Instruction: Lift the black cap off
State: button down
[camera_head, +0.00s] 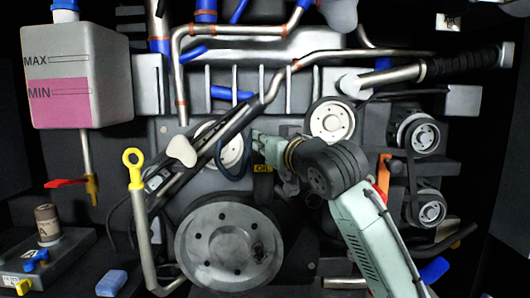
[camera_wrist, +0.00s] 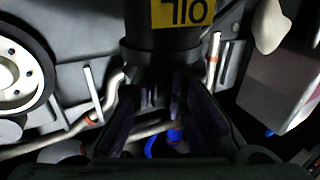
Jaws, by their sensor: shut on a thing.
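The black cap (camera_wrist: 160,50) is dark and round in the wrist view, between the ends of my two gripper fingers. A yellow label (camera_wrist: 180,12) with black letters reading OIL, upside down here, is on the black part just above it. My gripper (camera_wrist: 163,82) is shut on the cap. In the head view my gripper (camera_head: 266,150) reaches in from the lower right, and the same label shows right below its fingertips. The fingers hide most of the cap there. I cannot tell whether the cap still sits on its neck.
A large grey pulley (camera_head: 230,245) lies below my gripper. A yellow-ringed dipstick (camera_head: 133,158) and a pink-filled tank (camera_head: 75,75) stand at left. Metal pipes (camera_head: 262,104) run close above my gripper. Smaller pulleys (camera_head: 332,121) and a black-gripped bar (camera_head: 465,60) are at right.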

jog(key=shift+r, duration=0.15)
jog(key=shift+r+p, duration=1.45)
jog(key=shift+f, duration=0.1)
